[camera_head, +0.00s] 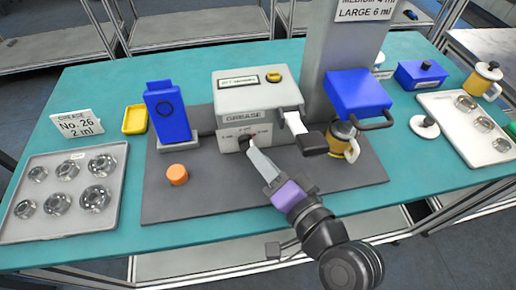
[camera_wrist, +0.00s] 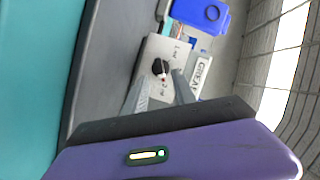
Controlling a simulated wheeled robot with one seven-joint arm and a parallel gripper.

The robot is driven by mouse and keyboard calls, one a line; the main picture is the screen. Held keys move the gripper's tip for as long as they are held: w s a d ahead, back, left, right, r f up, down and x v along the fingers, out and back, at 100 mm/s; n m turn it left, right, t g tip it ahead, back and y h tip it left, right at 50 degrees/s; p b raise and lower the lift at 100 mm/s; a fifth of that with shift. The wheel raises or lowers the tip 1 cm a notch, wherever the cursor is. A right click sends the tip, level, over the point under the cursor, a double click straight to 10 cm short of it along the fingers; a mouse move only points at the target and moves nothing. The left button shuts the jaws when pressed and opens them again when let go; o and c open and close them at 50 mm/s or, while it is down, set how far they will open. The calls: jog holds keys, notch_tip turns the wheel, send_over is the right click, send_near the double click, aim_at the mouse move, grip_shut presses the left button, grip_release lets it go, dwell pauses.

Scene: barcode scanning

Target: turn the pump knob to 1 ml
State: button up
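The pump (camera_head: 258,97) is a light grey box labelled GREASE with a yellow button on top. Its front panel carries a small black round knob (camera_wrist: 160,66) with a pale pointer mark and printed volume labels around it. The exact setting is too small to read surely. My gripper (camera_head: 247,143) reaches the knob from the front and hides most of it in the head view. In the wrist view my gripper (camera_wrist: 161,76) has its two fingers apart, one on each side of the knob. I cannot tell whether either finger touches it.
The pump's nozzle and dark lever (camera_head: 312,142) stick out just right of my gripper. A blue-topped machine (camera_head: 357,95) stands to the right, a blue container (camera_head: 168,112) to the left. An orange cap (camera_head: 177,174) lies on the grey mat (camera_head: 215,200). A bearing tray (camera_head: 45,225) is far left.

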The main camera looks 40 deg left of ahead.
aim_at(247, 145)
jog(key=shift+x, duration=1.8)
jog(key=shift+s, duration=0.1)
grip_shut()
